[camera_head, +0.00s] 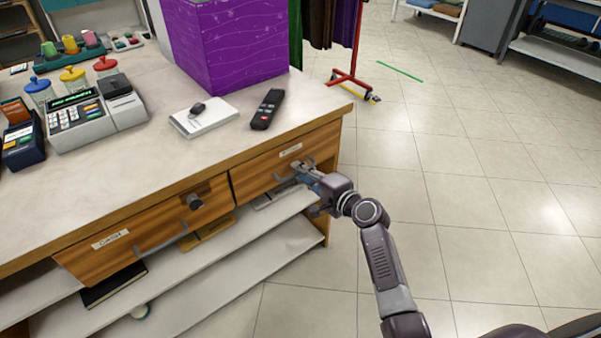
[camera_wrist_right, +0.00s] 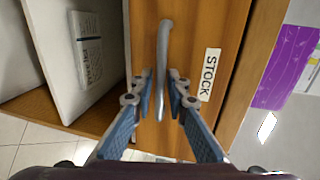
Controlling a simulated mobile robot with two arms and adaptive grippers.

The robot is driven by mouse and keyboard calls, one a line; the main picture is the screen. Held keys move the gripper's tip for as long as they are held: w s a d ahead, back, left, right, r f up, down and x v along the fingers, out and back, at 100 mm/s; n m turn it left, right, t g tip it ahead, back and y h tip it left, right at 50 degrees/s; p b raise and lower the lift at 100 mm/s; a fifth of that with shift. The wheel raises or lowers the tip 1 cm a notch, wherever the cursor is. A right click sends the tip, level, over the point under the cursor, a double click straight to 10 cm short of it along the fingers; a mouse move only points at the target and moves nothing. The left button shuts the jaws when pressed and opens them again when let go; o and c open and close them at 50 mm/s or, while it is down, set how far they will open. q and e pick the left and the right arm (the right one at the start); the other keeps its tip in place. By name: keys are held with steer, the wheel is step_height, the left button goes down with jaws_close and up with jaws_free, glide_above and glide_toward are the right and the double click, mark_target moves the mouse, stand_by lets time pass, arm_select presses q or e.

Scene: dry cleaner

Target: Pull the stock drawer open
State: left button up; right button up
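The stock drawer (camera_head: 262,172) is the wooden drawer at the right end of the counter, and its front looks flush. In the right wrist view the drawer front (camera_wrist_right: 200,30) carries a white STOCK label (camera_wrist_right: 210,75) and a grey bar handle (camera_wrist_right: 164,50). My right gripper (camera_head: 303,172) is at this handle. In the right wrist view its two fingers (camera_wrist_right: 160,92) are apart, one on each side of the bar, with visible gaps, so it is open around the handle. My left gripper is not in view.
The CASH drawer (camera_head: 148,232) is left of the stock drawer. White shelves (camera_head: 225,243) run below both. A remote (camera_head: 267,109), a white pad (camera_head: 204,117), a card terminal and a purple box (camera_head: 226,45) stand on the counter.

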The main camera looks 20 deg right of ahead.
jaws_close()
steer(key=shift+f, duration=0.1)
stand_by(0.4)
